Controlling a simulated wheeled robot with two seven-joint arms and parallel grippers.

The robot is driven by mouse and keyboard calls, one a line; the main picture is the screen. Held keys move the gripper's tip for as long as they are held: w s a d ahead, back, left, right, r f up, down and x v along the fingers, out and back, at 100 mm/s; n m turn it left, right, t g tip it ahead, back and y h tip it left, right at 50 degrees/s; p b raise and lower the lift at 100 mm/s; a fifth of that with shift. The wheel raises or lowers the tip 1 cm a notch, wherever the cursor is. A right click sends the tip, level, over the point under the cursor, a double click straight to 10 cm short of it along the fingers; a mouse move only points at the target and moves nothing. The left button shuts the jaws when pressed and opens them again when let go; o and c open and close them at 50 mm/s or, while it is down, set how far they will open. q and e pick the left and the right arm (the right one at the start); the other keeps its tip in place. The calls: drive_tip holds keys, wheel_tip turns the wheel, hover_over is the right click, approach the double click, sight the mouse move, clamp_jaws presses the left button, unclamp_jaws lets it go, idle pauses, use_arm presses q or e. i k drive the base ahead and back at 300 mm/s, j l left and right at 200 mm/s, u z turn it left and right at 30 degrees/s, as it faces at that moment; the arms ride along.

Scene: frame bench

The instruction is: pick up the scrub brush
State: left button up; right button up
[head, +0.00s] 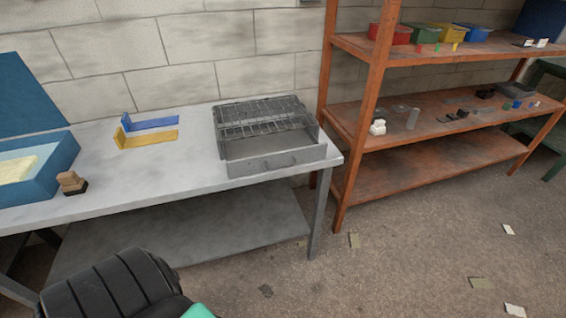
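The scrub brush (72,181) appears to be the small block with a tan wooden top and a dark base. It sits on the left part of the grey bench (190,170), close to the bench's front edge and just right of a blue tray. Its bristles are too small to make out. Neither of my grippers shows in the head view.
The blue tray (62,146) stands left of the brush. A blue and a yellow bracket (150,137) lie further back. A grey metal box with a wire rack (275,165) stands at the right end. An orange shelf (440,180) stands beyond. The bench's middle front is clear.

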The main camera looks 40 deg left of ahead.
sight(72, 185)
drive_tip(key=u, duration=2.85)
